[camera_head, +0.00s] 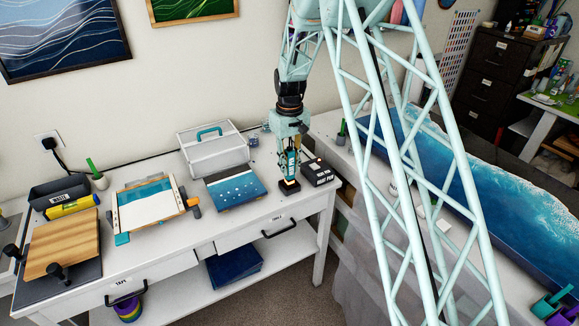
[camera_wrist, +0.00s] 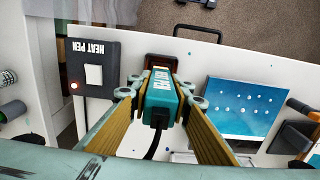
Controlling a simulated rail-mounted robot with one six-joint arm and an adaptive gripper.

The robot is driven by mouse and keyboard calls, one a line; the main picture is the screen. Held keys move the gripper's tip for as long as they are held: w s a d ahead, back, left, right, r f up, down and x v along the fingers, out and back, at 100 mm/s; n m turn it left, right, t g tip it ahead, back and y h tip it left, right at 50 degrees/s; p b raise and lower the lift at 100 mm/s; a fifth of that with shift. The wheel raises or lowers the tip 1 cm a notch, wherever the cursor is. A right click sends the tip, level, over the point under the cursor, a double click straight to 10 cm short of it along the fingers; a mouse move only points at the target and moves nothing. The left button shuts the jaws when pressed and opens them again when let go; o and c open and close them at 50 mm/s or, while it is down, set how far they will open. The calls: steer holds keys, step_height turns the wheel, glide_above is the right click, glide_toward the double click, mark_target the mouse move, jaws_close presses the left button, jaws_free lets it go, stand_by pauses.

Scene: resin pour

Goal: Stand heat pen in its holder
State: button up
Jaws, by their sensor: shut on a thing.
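The heat pen (camera_head: 291,159) is a teal stick with a pale label and a black cord, upright or nearly so. My gripper (camera_head: 290,164) is shut on it from both sides, and the wrist view shows the pen (camera_wrist: 160,100) between the two finger pads. The holder (camera_head: 289,186) is a small dark block with a brownish top at the table's right part. It also shows just beyond the pen in the wrist view (camera_wrist: 161,61). The pen's lower end is right at the holder; its tip is hidden, so I cannot tell whether it is inside.
A black box labelled HEAT PEN (camera_head: 319,172) stands close to the holder's right; its switch and red light show in the wrist view (camera_wrist: 92,75). A blue dotted panel (camera_head: 236,190) lies to the left. A grey toolbox (camera_head: 215,150) stands behind it. The table's front edge is near.

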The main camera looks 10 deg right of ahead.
mark_target(290, 147)
steer(key=o, duration=0.9)
steer(key=shift+r, duration=0.1)
step_height(290, 147, up, 11)
steer(key=shift+r, duration=0.45)
stand_by(1.3)
